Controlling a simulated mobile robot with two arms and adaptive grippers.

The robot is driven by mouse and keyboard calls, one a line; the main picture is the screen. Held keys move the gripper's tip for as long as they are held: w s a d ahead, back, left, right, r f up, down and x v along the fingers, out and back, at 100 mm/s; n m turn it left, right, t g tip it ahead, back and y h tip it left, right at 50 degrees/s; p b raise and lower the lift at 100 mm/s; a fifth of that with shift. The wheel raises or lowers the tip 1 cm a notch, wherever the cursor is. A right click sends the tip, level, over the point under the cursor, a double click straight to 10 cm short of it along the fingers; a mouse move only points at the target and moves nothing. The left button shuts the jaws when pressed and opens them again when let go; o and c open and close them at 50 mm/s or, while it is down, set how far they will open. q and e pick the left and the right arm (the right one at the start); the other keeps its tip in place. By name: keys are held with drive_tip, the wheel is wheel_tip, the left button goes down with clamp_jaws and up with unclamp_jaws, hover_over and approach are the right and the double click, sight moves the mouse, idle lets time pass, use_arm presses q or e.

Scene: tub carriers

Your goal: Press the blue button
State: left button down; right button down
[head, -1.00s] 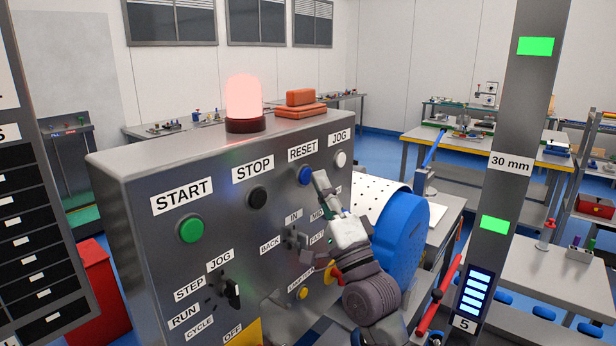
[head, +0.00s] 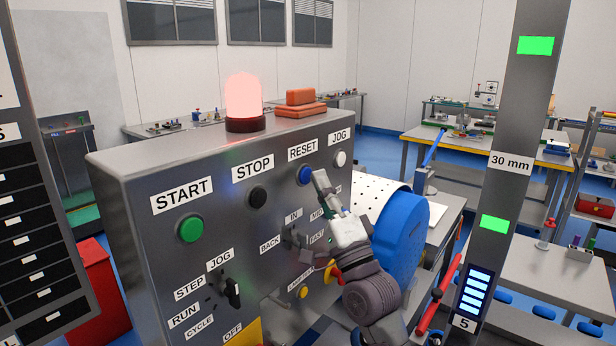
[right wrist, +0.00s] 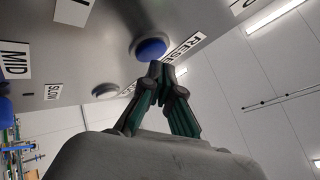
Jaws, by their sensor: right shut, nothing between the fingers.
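The blue button (head: 305,175) sits on the grey control panel (head: 140,235) under the RESET label, between the black STOP button (head: 257,197) and the white JOG button (head: 340,159). My right gripper (head: 318,174) is shut and empty, its fingertips right beside the blue button's lower right edge. In the right wrist view, the closed fingertips (right wrist: 158,68) lie just below the blue button (right wrist: 151,49). I cannot tell whether they touch it. My left gripper is not in view.
A green START button (head: 190,228) is at the panel's left. Selector switches and a yellow knob lie below the buttons. A lit red beacon (head: 244,98) and orange blocks (head: 300,98) stand on top. A blue drum (head: 405,245) and a grey post (head: 510,150) are at the right.

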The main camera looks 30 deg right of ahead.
drive_tip(key=shift+w, duration=0.15)
drive_tip(key=shift+w+a, duration=0.15)
drive_tip(key=shift+w, duration=0.1)
idle(0.8)
drive_tip(key=shift+s, duration=0.35)
drive_tip(key=shift+s, duration=0.1)
drive_tip(key=s, duration=0.1)
drive_tip(key=s+d, duration=0.1)
drive_tip(key=s, duration=0.1)
drive_tip(key=s+d, duration=0.1)
drive_tip(key=s, duration=0.1)
drive_tip(key=shift+s+d, duration=0.2)
drive_tip(key=shift+d, duration=0.05)
